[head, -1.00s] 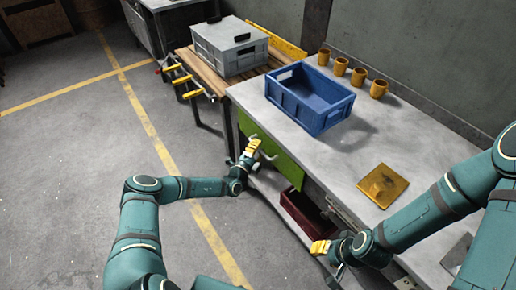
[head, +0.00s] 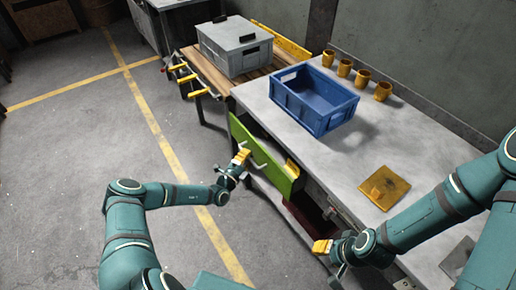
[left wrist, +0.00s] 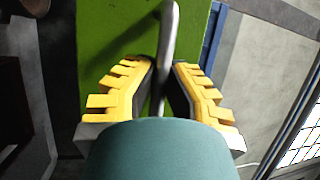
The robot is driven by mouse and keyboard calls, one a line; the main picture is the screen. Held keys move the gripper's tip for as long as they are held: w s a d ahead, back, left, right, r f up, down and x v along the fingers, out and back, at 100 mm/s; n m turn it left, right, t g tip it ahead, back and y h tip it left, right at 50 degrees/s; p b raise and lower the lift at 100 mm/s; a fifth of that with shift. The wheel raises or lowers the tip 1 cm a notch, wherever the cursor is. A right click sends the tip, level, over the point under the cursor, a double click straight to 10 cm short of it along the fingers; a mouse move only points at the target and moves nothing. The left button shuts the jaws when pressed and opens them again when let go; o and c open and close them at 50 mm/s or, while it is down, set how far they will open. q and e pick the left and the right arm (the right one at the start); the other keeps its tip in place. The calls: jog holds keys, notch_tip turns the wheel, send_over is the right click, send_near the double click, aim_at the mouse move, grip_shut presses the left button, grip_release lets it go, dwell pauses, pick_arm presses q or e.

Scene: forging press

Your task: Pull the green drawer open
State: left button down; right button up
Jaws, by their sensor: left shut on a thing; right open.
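The green drawer (head: 265,160) stands partly pulled out from under the grey worktop, and a gap shows behind its front. In the left wrist view its green front (left wrist: 108,38) fills the upper middle. My left gripper (head: 241,157) is at the drawer's metal handle (left wrist: 169,35). In the left wrist view the yellow-padded fingers of my left gripper (left wrist: 165,88) are on both sides of the handle and shut on it. My right gripper (head: 328,250) is open and empty, in front of the bench and apart from the drawer.
A blue crate (head: 314,98), several orange mugs (head: 345,67) and a yellow plate (head: 383,187) are on the worktop (head: 335,160). A dark red bin (head: 308,217) is below the drawer. The floor to the left is clear.

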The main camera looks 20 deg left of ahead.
pick_arm(q)
jog(key=s+a+p, duration=0.1)
jog(key=s+a, duration=1.1)
jog(key=s, duration=0.3)
jog(key=shift+s+a, duration=0.25)
jog(key=shift+r, duration=0.1)
jog(key=c, duration=1)
grip_release()
jog(key=shift+s, duration=0.1)
jog(key=v, duration=1.2)
